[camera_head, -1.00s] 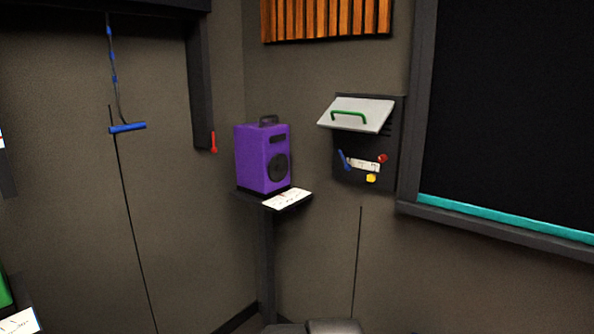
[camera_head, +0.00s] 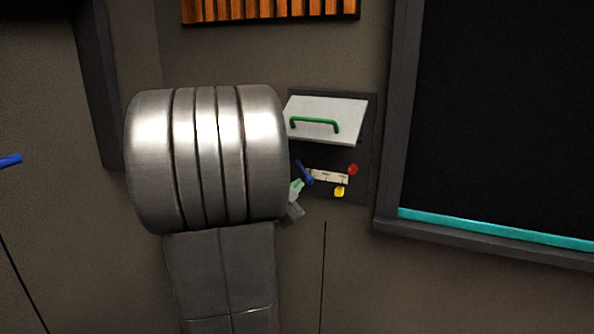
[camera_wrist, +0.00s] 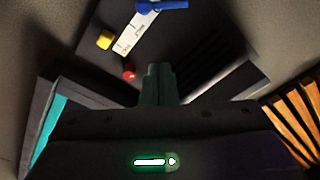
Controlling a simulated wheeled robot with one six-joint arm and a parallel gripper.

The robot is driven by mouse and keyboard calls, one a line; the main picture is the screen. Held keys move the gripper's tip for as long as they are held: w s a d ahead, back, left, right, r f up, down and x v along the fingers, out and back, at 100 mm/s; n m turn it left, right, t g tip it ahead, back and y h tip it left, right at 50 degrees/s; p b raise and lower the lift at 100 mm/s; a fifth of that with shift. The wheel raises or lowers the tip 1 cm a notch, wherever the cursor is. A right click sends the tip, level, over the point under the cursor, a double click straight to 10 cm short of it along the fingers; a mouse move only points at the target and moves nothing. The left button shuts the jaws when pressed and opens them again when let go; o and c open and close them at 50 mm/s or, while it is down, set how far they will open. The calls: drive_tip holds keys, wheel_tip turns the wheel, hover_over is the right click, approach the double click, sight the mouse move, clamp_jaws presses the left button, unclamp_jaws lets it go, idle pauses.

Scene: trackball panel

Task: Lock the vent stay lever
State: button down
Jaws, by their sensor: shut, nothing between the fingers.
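The dark vent panel (camera_head: 365,160) hangs on the wall. Its white flap (camera_head: 350,112) with a green handle (camera_head: 314,123) is tilted outward. Below the flap are a blue lever (camera_head: 304,172), a white marked strip (camera_head: 328,177), a red knob (camera_head: 353,169) and a yellow knob (camera_head: 340,191). The blue lever, at the strip's left end, also shows at the top of the wrist view (camera_wrist: 162,5). My gripper (camera_head: 297,186) is shut and empty, its pale green fingers just below the blue lever. In the wrist view my gripper (camera_wrist: 158,68) appears beside the red knob; contact cannot be told.
A dark window or screen (camera_head: 490,110) with a teal lower edge (camera_head: 480,228) stands right of the panel. Orange wooden slats (camera_head: 270,8) are above. My arm blocks the view left of the panel. The wall below the panel is clear.

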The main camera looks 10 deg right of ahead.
sight(307, 176)
drive_tip(key=x, duration=0.3)
drive_tip(key=f+x, duration=0.1)
drive_tip(key=x, duration=0.3)
drive_tip(key=w+a+p+x, duration=0.1)
drive_tip(key=x, duration=0.2)
drive_tip(key=shift+w+d+f, duration=0.15)
drive_tip(key=shift+f, duration=0.05)
drive_tip(key=shift+w+a+f, duration=0.3)
drive_tip(key=shift+w+f, duration=0.2)
drive_tip(key=shift+a+f+m+b, duration=0.1)
drive_tip(key=shift+f+m+b, duration=0.15)
drive_tip(key=shift+m+b, duration=0.35)
drive_tip(key=shift+w+a+f+m+g+b, duration=0.15)
drive_tip(key=shift+f+m+b, duration=0.1)
drive_tip(key=shift+m+b, duration=0.25)
drive_tip(key=shift+w+a+f+m+g+b, duration=0.1)
drive_tip(key=shift+f+m+g+b, duration=0.1)
drive_tip(key=shift+m+b, duration=0.3)
drive_tip(key=shift+w+a+f+m+b, duration=0.15)
drive_tip(key=shift+m+b, duration=0.2)
drive_tip(key=shift+m, duration=0.25)
drive_tip(key=shift+w+a+m+b, duration=0.15)
drive_tip(key=shift+m+b, duration=0.2)
drive_tip(key=shift+m, duration=0.25)
drive_tip(key=shift+a+f+m+b, duration=0.1)
drive_tip(key=shift+a+m+b, duration=0.1)
drive_tip(key=shift+m+b, duration=0.3)
